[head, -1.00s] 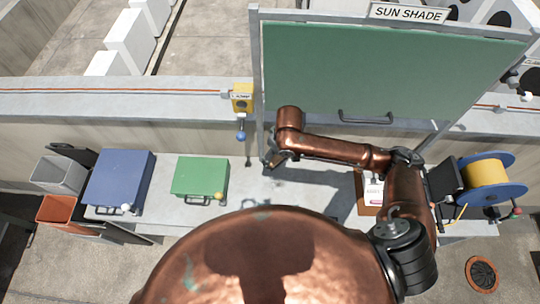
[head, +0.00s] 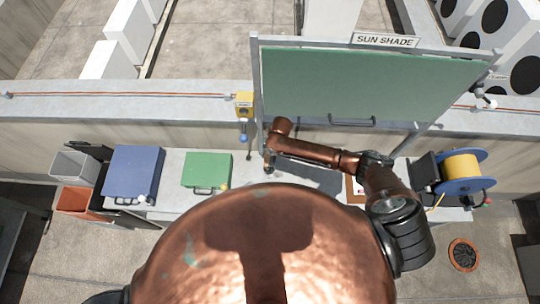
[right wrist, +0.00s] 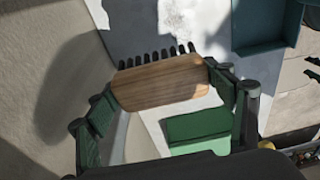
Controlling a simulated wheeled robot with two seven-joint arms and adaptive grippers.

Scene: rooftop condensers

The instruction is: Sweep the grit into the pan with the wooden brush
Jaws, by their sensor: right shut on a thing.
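The wooden brush (right wrist: 160,83) has a brown block and a row of black bristles pointing to the top of the right wrist view. My right gripper (head: 268,168) is shut on it, with a dark green finger at each end of the block. A pale, speckled patch (right wrist: 184,22), which looks like the grit, lies on the grey surface beyond the bristles. A dark teal tray with a raised rim (right wrist: 266,28), possibly the pan, is at the upper right. In the head view, my own copper body hides part of the bench, and I cannot make out brush, grit or pan. My left gripper is not in view.
On the bench (head: 172,165) stand a blue case (head: 134,172) and a green case (head: 207,170). A green panel under the SUN SHADE sign (head: 370,85) rises behind my right arm. A cable reel (head: 462,168) stands at the right; grey and orange bins are at the left.

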